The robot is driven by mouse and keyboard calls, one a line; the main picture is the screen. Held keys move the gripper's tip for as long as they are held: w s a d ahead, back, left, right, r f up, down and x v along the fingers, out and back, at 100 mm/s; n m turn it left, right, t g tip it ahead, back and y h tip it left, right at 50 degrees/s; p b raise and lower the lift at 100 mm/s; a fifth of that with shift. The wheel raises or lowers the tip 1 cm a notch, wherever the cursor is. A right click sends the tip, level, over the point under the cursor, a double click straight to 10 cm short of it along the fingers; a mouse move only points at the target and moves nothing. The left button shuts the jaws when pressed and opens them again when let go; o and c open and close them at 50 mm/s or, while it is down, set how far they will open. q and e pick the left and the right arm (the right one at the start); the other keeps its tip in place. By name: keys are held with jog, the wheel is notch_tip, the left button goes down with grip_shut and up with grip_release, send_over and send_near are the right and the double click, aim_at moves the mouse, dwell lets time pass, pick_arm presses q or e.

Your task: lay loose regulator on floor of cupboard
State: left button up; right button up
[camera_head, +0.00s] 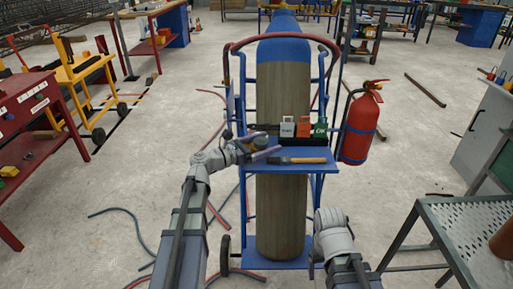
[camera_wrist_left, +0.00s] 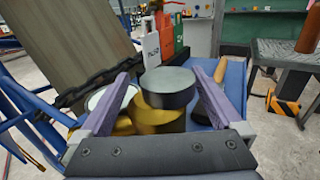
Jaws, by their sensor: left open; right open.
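The loose regulator, a brass cylinder (camera_wrist_left: 160,118) with a dark round cap, sits on the blue trolley shelf (camera_head: 318,168). A second round gauge part with a pale face (camera_wrist_left: 108,98) is beside it on the left. My left gripper (camera_head: 262,146) is open, and the wrist view shows its two fingers (camera_wrist_left: 160,105) on either side of the regulator, not visibly closed on it. In the head view the gripper largely covers the regulator. My right arm shows at the lower right, but its gripper is hidden. A grey cabinet (camera_head: 487,125) stands at the right edge; its inside is not visible.
A tall gas cylinder (camera_head: 283,90) stands in the trolley behind the shelf. Small boxes (camera_head: 288,130) and a wooden-handled tool (camera_head: 298,160) share the shelf. A fire extinguisher (camera_head: 359,125) hangs at its right. A perforated metal table (camera_head: 465,225) stands front right; hoses lie on the floor.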

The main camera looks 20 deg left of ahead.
pick_arm(q)
jog(key=shift+c, duration=0.2)
grip_shut()
dwell(0.6)
